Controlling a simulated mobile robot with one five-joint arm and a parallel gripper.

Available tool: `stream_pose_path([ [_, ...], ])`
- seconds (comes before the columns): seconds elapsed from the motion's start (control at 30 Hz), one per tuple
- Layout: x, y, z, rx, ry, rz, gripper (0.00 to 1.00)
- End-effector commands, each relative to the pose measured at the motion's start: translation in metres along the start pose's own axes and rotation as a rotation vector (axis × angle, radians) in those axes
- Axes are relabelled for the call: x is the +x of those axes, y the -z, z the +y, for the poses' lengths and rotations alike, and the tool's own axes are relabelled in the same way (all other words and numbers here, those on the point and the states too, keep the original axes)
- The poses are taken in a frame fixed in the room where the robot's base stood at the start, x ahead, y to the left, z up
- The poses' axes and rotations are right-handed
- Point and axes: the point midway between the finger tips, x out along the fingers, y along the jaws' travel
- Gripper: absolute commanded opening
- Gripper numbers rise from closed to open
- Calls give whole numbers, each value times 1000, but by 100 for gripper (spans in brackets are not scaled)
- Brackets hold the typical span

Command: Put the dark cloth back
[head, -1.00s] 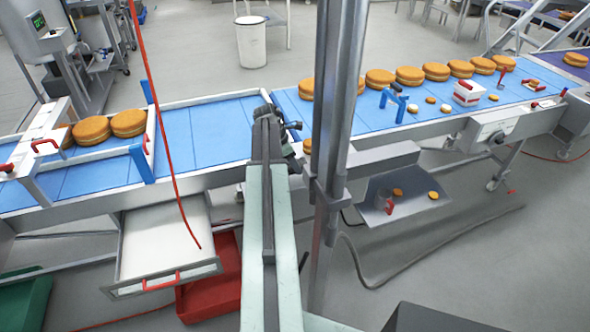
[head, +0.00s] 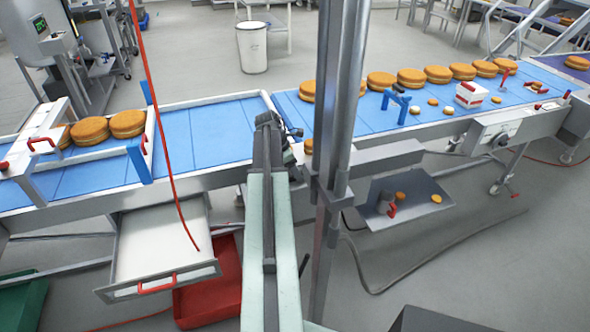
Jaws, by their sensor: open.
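I cannot make out a dark cloth in the head view. My gripper (head: 279,124) is at the far end of my arm, over the joint between the two blue conveyor belts. It is small and dark, seen from behind, and my own arm hides part of it. I see nothing held in it. The left belt (head: 205,135) is bare beneath and left of it.
Orange-brown rounds (head: 411,77) line the right belt, with small pieces and a white box (head: 470,95). More rounds (head: 90,131) sit at left. A red hose (head: 150,90) hangs in front. An open drawer (head: 160,245) and red crate (head: 208,295) are below.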

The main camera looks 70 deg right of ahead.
Motion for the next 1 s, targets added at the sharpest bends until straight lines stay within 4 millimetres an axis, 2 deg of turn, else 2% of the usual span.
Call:
stream_pose_path([
  [0.17,-1,-1,-2,2,6,1,76],
  [0.27,-8,-3,-2,2,5,1,76],
  [0.37,-23,-4,-2,1,4,1,76],
  [0.7,-100,-6,-1,1,2,0,76],
  [0.8,-117,-5,-1,1,2,0,76],
  [1.0,-124,-2,-1,1,3,0,76],
])
